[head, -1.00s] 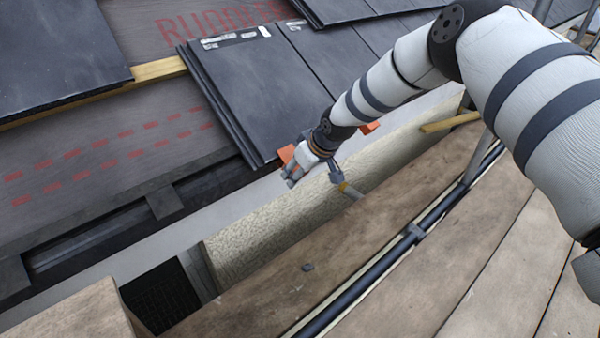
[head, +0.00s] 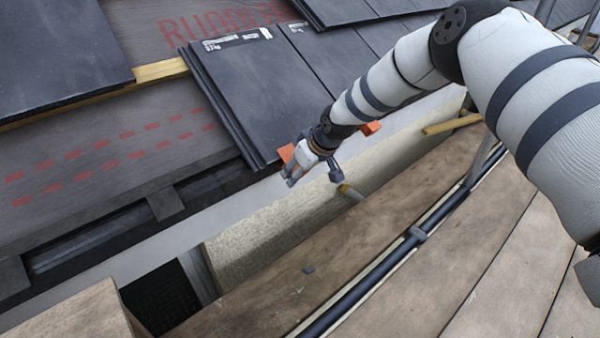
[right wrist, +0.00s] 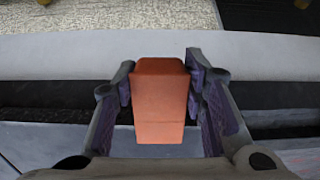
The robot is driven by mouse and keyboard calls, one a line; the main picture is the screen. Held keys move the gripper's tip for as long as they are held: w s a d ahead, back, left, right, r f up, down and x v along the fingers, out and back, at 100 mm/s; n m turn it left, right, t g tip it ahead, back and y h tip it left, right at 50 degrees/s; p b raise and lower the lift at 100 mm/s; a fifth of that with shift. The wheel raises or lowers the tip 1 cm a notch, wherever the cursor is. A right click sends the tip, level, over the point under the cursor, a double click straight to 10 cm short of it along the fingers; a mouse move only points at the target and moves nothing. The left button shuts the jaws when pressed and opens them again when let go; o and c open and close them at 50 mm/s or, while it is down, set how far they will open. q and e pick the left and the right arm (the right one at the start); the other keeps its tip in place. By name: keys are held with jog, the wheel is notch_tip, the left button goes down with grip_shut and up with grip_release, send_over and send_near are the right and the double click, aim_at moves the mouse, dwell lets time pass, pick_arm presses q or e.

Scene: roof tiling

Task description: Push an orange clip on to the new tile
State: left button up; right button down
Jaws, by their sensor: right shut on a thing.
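The new tile (head: 258,88) is dark grey with pale labels on its top edge, at the left end of the laid row. My right gripper (head: 294,178) is just below the tile's lower edge. In the right wrist view its two fingers are shut on an orange clip (right wrist: 159,102), a tapered block seen broad face on. In the head view orange patches show beside the gripper (head: 286,153) and under my wrist (head: 370,128). The fingers hide much there, and I cannot tell whether the held clip touches the tile. My left gripper is not in view.
More laid tiles (head: 380,38) lie to the right, and a separate tile group (head: 55,50) lies upper left. A pale eaves board (head: 150,233) runs below the roof edge. Wooden scaffold planks (head: 400,270) and a dark pole (head: 375,285) lie below, with open air around the gripper.

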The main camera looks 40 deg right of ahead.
aim_at(298, 166)
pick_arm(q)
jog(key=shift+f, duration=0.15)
pick_arm(e)
jog(key=shift+w+r, duration=0.3)
jog(key=shift+w, duration=0.1)
jog(key=c, duration=0.9)
grip_release()
jog(key=shift+s+f, duration=0.1)
jog(key=p+v, duration=0.2)
jog(key=v, duration=0.1)
jog(key=shift+p, duration=0.35)
pick_arm(q)
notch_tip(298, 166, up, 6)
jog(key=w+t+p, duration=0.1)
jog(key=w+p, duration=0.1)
jog(key=p, duration=0.2)
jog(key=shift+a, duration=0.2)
pick_arm(e)
jog(key=v, duration=0.4)
